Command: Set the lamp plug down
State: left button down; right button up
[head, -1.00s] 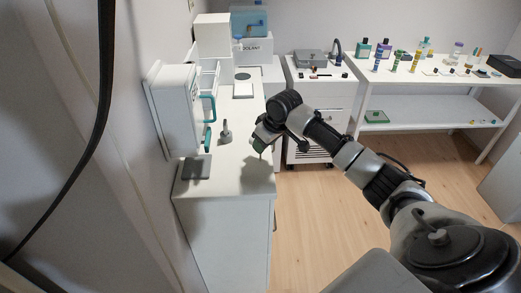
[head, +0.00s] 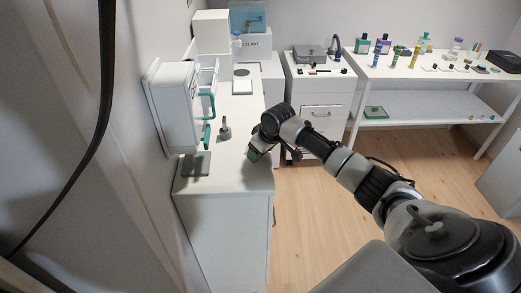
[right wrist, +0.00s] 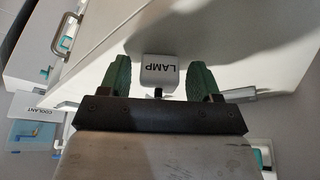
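The lamp plug (right wrist: 158,72) is a small white block marked LAMP. In the right wrist view it lies between the two green fingers of my right gripper (right wrist: 159,80), against the white counter top (right wrist: 250,40). A gap shows on each side of the plug, so the fingers stand open around it and do not touch it. In the head view my right gripper (head: 254,154) is low at the right edge of the counter (head: 232,178); the plug cannot be made out there. My left gripper is not in view.
A grey post (head: 225,132) and a dark grey pad (head: 196,164) are on the counter left of my gripper. A white wall unit with teal handles (head: 178,108) stands behind them. A coolant box (head: 252,47) is at the back. The counter's front end is clear.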

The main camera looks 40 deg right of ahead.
jog(key=v, duration=1.2)
jog(key=shift+s+r+b, duration=0.1)
jog(key=shift+b, duration=0.3)
